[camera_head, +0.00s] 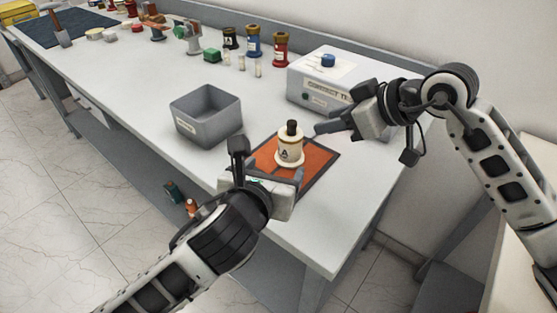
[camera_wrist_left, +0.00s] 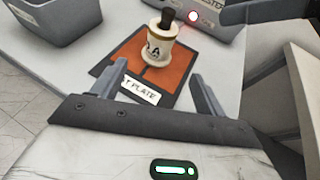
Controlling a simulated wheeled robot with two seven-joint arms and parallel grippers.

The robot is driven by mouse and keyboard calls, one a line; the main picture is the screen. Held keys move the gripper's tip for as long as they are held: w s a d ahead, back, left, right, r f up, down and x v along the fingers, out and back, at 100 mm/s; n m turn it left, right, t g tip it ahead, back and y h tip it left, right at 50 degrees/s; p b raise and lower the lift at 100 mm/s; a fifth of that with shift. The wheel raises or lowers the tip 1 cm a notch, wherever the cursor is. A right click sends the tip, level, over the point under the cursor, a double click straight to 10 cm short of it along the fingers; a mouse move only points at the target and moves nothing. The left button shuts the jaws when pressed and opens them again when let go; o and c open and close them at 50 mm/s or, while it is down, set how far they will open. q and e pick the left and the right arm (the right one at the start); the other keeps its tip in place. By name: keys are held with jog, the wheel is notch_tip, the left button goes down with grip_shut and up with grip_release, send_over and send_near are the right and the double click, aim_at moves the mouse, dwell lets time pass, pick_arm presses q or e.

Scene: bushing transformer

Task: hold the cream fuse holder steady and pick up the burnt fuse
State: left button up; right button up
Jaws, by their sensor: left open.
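The cream fuse holder (camera_head: 289,152) stands upright on an orange mat with a dark border. A dark-topped piece, seemingly the burnt fuse (camera_head: 291,128), sticks up from its top. In the left wrist view the holder (camera_wrist_left: 159,48) and the dark piece (camera_wrist_left: 167,17) stand beyond my fingers. My left gripper (camera_head: 268,168) is open and empty, just in front of the holder and apart from it; its fingers (camera_wrist_left: 160,88) also show in the left wrist view. My right gripper (camera_head: 330,128) is close to the right of the holder; its jaw opening is unclear.
The orange mat (camera_head: 318,160) lies near the table's front edge. A grey bin (camera_head: 207,133) stands to its left and a white tester box (camera_head: 322,90) behind it. Small pale fuses (camera_head: 242,62) and coloured holders (camera_head: 253,42) stand farther back.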

aim_at(291, 145)
pick_arm(q)
jog(key=x, duration=1.5)
jog(key=shift+w+f, duration=0.2)
